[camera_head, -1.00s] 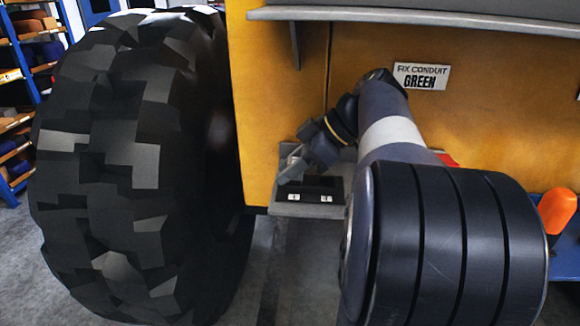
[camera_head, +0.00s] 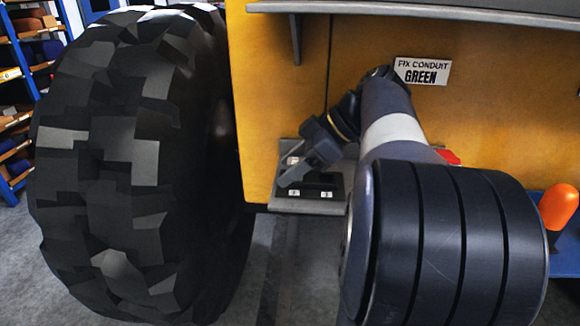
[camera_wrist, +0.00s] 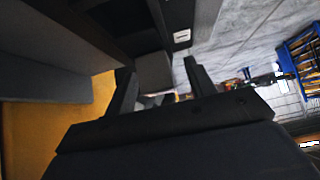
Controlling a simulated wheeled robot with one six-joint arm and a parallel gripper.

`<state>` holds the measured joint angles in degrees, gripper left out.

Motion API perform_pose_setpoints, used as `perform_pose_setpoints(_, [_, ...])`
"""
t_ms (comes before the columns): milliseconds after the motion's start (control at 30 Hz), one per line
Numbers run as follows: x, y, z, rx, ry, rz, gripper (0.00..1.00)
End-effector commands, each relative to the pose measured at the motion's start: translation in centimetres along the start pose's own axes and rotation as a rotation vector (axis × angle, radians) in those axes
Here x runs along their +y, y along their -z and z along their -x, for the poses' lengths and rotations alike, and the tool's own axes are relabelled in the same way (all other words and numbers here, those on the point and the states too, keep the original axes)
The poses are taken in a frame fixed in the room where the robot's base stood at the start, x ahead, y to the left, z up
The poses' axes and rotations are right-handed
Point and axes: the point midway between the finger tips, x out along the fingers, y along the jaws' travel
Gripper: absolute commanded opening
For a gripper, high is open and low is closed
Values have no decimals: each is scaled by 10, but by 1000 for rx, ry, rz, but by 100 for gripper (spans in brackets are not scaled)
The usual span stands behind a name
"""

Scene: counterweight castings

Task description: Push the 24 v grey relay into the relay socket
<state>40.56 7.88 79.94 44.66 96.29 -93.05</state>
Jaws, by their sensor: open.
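My gripper (camera_head: 290,177) is open over the left part of a small grey shelf on the yellow panel. In the wrist view its two dark fingers (camera_wrist: 160,82) stand apart. A plain grey block (camera_wrist: 154,72), perhaps the grey relay, shows beyond and between the fingertips; I cannot tell whether they touch it. A black block (camera_head: 312,192) with two small white labels lies on the shelf, partly behind my gripper. One white label (camera_wrist: 182,37) also shows in the wrist view. I cannot make out the socket opening.
A large black tyre (camera_head: 125,160) stands close on the left. The grey shelf (camera_head: 300,207) is narrow. A grey ledge (camera_head: 420,18) runs above. A sign (camera_head: 422,73) reads "FIX CONDUIT GREEN". An orange-handled thing (camera_head: 558,207) stands in a blue holder at right.

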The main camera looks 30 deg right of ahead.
Motion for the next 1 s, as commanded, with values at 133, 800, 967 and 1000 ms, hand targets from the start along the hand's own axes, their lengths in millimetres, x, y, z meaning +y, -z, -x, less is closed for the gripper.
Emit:
perform_pose_setpoints(133, [1,-1,25,-1,-6,0,52])
perform_pose_setpoints(800, [0,0,102,-1,-1,-1,52])
perform_pose_setpoints(967, [0,0,102,-1,-1,-1,52])
perform_pose_setpoints(1000, [0,0,101,-1,-1,-1,52])
